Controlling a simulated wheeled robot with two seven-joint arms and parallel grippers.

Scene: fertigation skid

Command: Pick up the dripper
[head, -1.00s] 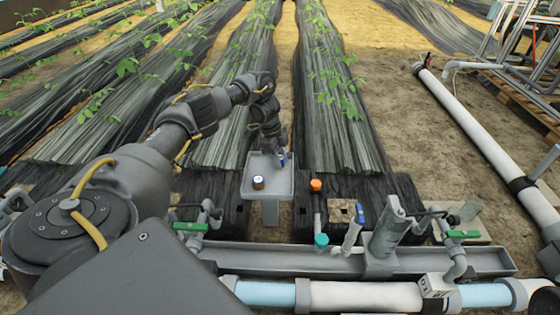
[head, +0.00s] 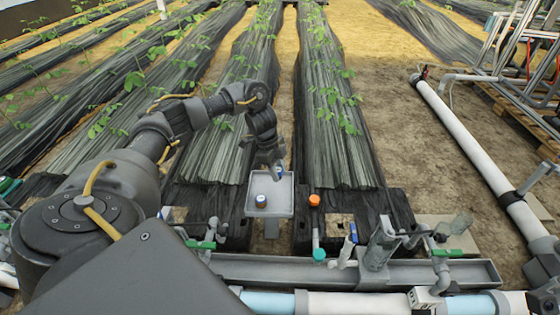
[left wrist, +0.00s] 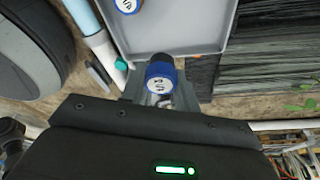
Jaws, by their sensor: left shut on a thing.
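A small grey tray (head: 287,207) stands on a post at the near end of the crop rows. One dripper (head: 261,201), with a blue ring and a pale marked top, sits in its left half. It also shows at the top edge of the left wrist view (left wrist: 127,5). My left gripper (head: 279,168) points down at the tray's far right part. It is shut on a second blue dripper (left wrist: 160,78), whose marked round face shows between the fingers in the left wrist view. Whether this dripper touches the tray floor I cannot tell. My right gripper is not in view.
An orange-capped fitting (head: 314,200) stands just right of the tray. A teal-capped pipe (head: 319,254), grey valves and a grey trough (head: 280,268) lie in front. A white pipe (head: 470,150) runs along the right. Plastic-covered plant rows stretch behind.

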